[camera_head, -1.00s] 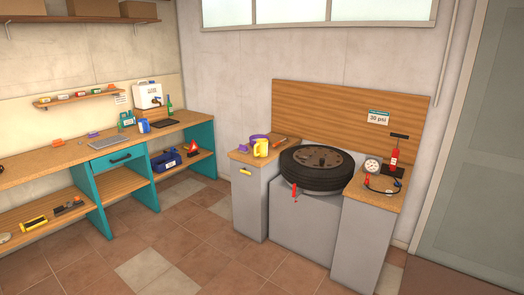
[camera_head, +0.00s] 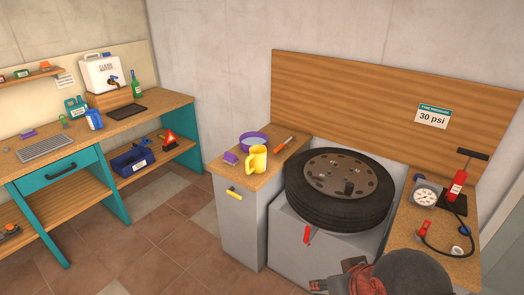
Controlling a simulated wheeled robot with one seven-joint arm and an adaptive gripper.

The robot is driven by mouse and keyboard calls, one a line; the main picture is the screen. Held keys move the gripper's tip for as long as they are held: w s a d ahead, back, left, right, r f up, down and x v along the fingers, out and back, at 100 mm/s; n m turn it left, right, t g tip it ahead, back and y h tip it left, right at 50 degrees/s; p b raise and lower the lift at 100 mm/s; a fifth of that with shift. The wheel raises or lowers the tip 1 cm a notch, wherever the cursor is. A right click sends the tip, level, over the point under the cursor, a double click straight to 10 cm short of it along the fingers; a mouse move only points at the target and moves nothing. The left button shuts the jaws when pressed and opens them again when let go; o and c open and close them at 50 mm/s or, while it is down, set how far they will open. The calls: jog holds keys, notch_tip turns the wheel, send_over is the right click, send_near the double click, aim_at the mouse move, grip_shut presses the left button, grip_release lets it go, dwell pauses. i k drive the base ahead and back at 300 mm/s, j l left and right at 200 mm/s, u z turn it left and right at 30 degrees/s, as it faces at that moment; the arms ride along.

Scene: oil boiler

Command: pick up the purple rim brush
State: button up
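A small purple block-like piece (camera_head: 230,158), which looks like the rim brush, lies at the left front of the wooden top of the grey cabinet. It is beside a yellow mug (camera_head: 257,159) and in front of a purple-rimmed bowl (camera_head: 254,142). Another small purple piece (camera_head: 28,134) lies on the workbench at the left; I cannot tell which is the brush. My arm shows at the bottom edge, right of centre, with what may be part of my gripper (camera_head: 322,286) cut off by the frame. It is well apart from both purple pieces. Its fingers are not clear.
A tire (camera_head: 338,212) lies on a grey block right of the cabinet. An orange-handled tool (camera_head: 285,143) lies behind the mug. A gauge (camera_head: 425,196) and red pump (camera_head: 457,186) stand on the right cabinet. Open tiled floor (camera_head: 170,240) lies at the left.

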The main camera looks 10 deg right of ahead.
aim_at(228, 158)
jog(key=i, duration=0.25)
jog(key=i+j+z, duration=0.1)
jog(key=i+j, duration=0.15)
jog(key=i, duration=0.3)
jog(key=i+j, duration=0.3)
jog(key=i, duration=0.25)
jog(key=i+j+z, duration=0.15)
jog(key=i+j, duration=0.15)
jog(key=i, duration=0.25)
jog(key=i+j, duration=0.35)
jog(key=i, duration=0.15)
jog(key=l+z, duration=0.05)
